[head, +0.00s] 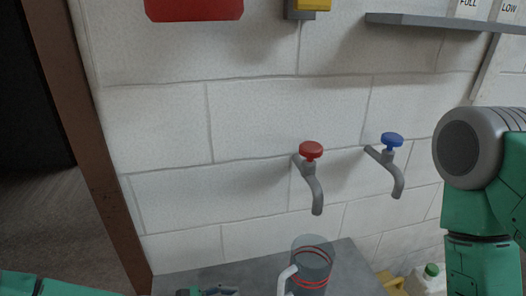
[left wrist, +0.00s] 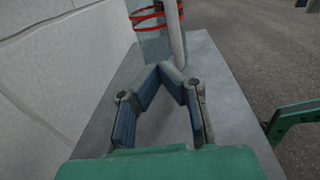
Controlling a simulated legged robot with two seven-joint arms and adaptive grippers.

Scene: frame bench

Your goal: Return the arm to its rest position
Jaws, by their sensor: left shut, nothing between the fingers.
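My left gripper (head: 224,291) shows at the bottom edge of the head view, over the grey bench top, mostly cut off. In the left wrist view its fingertips (left wrist: 166,72) meet, and the gripper is shut and empty. A clear jug (head: 313,262) with red bands and a white handle stands on the bench to the right of the gripper. The jug also shows just beyond the fingertips in the left wrist view (left wrist: 150,42); I cannot tell whether they touch. My right arm is at the right of the head view, with its gripper out of view.
The grey bench (head: 352,262) stands against a white block wall. A red-knobbed tap (head: 311,168) and a blue-knobbed tap (head: 391,158) stick out above it. A grey shelf (head: 430,21) is at upper right. A white bottle (head: 431,281) with a green cap is at lower right.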

